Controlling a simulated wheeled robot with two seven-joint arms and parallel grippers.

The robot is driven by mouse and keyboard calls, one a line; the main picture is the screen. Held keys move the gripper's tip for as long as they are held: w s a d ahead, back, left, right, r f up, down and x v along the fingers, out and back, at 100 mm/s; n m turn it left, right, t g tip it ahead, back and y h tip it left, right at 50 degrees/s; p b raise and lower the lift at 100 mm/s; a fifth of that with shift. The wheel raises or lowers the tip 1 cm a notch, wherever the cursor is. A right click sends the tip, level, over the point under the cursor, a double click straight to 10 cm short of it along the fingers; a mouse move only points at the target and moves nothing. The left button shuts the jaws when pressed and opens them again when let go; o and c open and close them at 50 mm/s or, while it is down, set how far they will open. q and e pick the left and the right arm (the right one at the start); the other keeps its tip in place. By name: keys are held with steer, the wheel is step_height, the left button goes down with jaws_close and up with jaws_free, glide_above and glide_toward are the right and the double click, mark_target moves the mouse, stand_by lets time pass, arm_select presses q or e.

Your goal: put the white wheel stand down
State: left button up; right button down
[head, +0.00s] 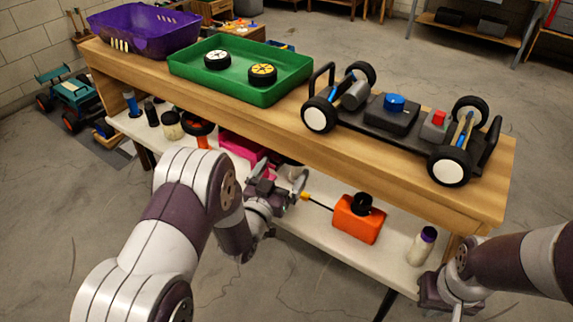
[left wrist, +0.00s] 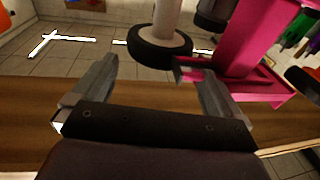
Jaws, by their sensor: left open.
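The white wheel stand (left wrist: 168,16) shows in the left wrist view as a pale post with a black tyre (left wrist: 160,47) around one end. It is beyond my left fingertips, between their lines, beside a pink holder (left wrist: 245,45). My left gripper (left wrist: 150,75) is open, with nothing between its fingers. In the head view my left gripper (head: 297,186) is over the white lower shelf (head: 318,238), in front of the bench, and mostly hides the stand. What the stand rests on cannot be seen. My right gripper (head: 462,300) is low at the right, its fingers unclear.
On the bench top are a purple basket (head: 145,32), a green tray (head: 240,72) with two wheels, and a car chassis (head: 400,118). The lower shelf holds an orange can (head: 358,220), a bottle (head: 422,245) and an orange stand (head: 201,141) with a tyre.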

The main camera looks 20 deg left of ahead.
arm_select(q)
steer(key=s+a+f+g+y, duration=0.3)
steer(key=s+f+g, duration=0.2)
steer(key=s+g, duration=0.4)
steer(key=s+d+r+n+g, duration=0.1)
steer(key=s+r+g, duration=0.1)
steer(key=s+g, duration=0.6)
steer(key=s, duration=0.6)
steer(key=shift+s+n+y, duration=0.3)
steer(key=shift+s+n, duration=0.1)
steer(key=shift+d+r, duration=0.1)
